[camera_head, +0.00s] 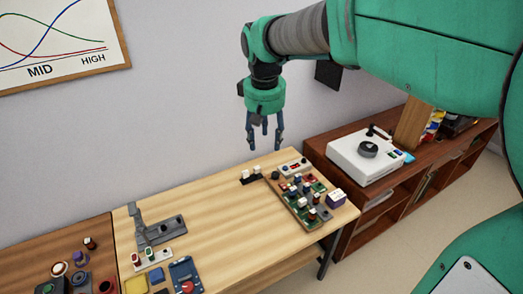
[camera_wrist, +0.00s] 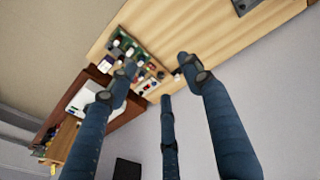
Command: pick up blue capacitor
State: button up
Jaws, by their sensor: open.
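A wooden tray (camera_head: 287,207) with green circuit boards and several small upright parts stands at the right end of the light wood table (camera_head: 215,215). Some of these parts look dark, red or white-topped; they are too small for me to tell which is the blue capacitor. A purple-blue box with a white top (camera_head: 336,198) sits at the tray's right side. My gripper (camera_head: 264,143) is open and empty, fingers pointing down, above the back of the table and apart from the tray. In the wrist view, the tray with its green boards (camera_wrist: 141,52) shows beyond the three spread fingers (camera_wrist: 160,76).
A white turntable-like device (camera_head: 367,160) stands on the brown shelf unit (camera_head: 335,150) at right. A grey stand (camera_head: 165,230), a blue meter (camera_head: 184,272) and several small parts lie at the left. The table's middle is clear; a wall is behind.

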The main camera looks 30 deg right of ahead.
jog(key=w+d+f+g, duration=0.3)
jog(key=w+d+f, duration=1.15)
jog(key=d, duration=0.25)
jog(key=w+d+f+g, duration=0.1)
jog(key=d+f, duration=0.6)
jog(key=f, duration=0.2)
jog(key=w+d+f+g+y+b, duration=0.1)
jog(key=w+d+f+g, duration=0.1)
jog(key=d+f, duration=0.5)
notch_tip(320, 180, down, 2)
jog(key=shift+w+f, duration=0.15)
jog(key=shift+w, duration=0.15)
jog(key=shift+a, duration=0.1)
jog(key=b, duration=0.2)
send_over(307, 184)
jog(key=w, duration=0.3)
notch_tip(307, 184, down, 8)
jog(key=shift+s, duration=0.2)
jog(key=shift+f, duration=0.1)
jog(key=shift+b+x, duration=0.7)
jog(key=shift+x, duration=1.75)
jog(key=shift+s, duration=0.1)
